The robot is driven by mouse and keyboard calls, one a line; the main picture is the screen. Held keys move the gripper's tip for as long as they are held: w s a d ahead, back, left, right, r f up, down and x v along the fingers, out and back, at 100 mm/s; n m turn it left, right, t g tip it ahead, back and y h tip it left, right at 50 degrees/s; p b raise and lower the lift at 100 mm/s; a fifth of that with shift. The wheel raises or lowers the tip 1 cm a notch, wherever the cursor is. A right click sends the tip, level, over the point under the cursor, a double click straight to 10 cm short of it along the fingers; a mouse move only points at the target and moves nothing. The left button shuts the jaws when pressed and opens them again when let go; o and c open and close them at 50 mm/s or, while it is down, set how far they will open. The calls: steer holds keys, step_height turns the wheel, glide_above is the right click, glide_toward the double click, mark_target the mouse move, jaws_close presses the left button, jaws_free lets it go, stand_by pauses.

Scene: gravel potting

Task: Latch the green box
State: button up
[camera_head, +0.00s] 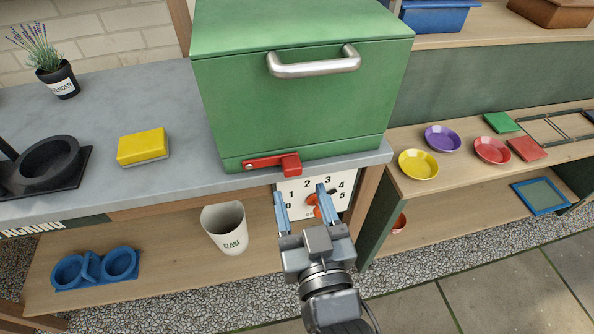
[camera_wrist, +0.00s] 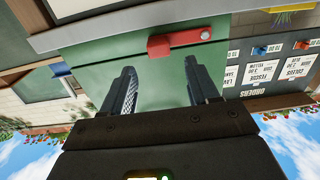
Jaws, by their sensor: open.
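The green box (camera_head: 298,100) stands on the grey counter with its lid down and a silver handle (camera_head: 315,63) on its upper front. A red latch lever (camera_head: 272,162) lies about level across its lower front, with its pivot at the left and its thicker end at the right. In the wrist view the red lever (camera_wrist: 178,41) shows just beyond the fingers, against the green front. My gripper (camera_head: 303,200) is open and empty, below and a little right of the lever, in front of the numbered dial panel. The fingers do not touch the lever.
A white dial panel (camera_head: 341,193) with a red knob sits under the counter edge behind my fingers. A yellow block (camera_head: 142,147) lies on the counter (camera_head: 190,171) left of the box. A white cup (camera_head: 226,228) stands on the lower shelf.

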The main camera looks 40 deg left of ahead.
mark_target(294, 171)
steer(key=shift+x, duration=3.15)
steer(key=shift+c, duration=0.2)
jaws_close()
